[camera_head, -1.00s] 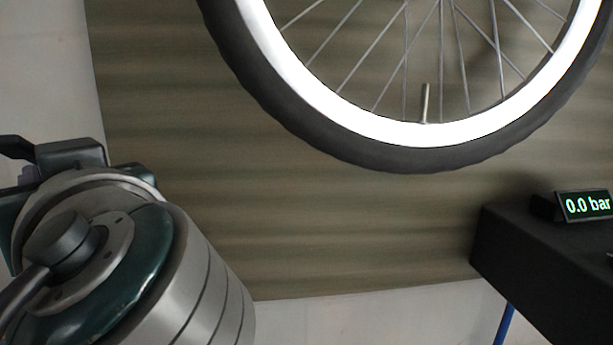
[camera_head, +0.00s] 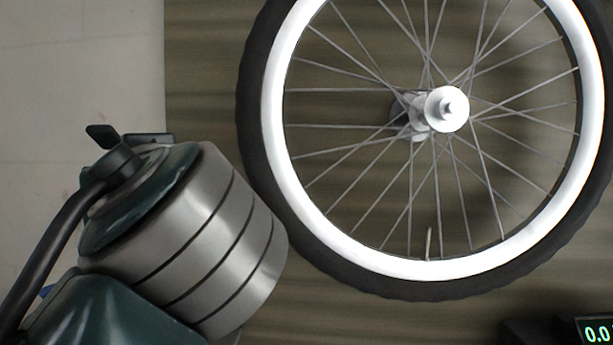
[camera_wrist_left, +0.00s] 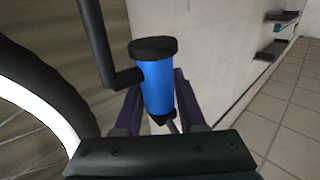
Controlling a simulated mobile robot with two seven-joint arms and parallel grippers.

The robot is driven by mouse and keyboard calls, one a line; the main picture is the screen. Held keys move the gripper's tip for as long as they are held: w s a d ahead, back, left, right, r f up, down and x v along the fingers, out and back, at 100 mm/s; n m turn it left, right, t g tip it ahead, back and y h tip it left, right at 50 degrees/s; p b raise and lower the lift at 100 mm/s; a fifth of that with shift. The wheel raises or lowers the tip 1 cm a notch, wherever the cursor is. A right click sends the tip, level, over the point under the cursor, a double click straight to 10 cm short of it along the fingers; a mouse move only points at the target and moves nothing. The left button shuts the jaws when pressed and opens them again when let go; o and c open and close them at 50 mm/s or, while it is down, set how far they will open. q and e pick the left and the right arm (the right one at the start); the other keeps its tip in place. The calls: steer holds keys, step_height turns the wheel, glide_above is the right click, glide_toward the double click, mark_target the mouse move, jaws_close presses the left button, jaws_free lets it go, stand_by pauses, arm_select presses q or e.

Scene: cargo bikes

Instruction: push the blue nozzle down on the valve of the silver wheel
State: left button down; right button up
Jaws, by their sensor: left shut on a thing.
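The silver wheel (camera_head: 440,268) has a black tyre, a bright rim and thin spokes, and fills the right of the head view. Its thin metal valve (camera_head: 429,244) points up from the inside of the bottom rim, with nothing on it. In the left wrist view my left gripper (camera_wrist_left: 158,88) is shut on the blue nozzle (camera_wrist_left: 158,85), a blue cylinder with a black cap and a black side tube. Part of the wheel (camera_wrist_left: 45,95) shows at the left there. The head view shows my left arm left of the wheel; its fingers are hidden. My right gripper is not in view.
A black unit with a small display (camera_head: 597,332) is cut off at the lower right corner. A brownish board (camera_head: 205,70) lies behind the wheel. In the left wrist view a pale wall (camera_wrist_left: 205,50) and tiled floor (camera_wrist_left: 285,110) are to the right.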

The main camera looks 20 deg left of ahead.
arm_select(q)
steer(key=b+v, duration=0.2)
steer(key=v, duration=0.5)
steer(key=shift+s+d, duration=0.25)
steer(key=shift+d, duration=0.05)
steer(key=p+x, duration=0.3)
steer(key=x, duration=0.9)
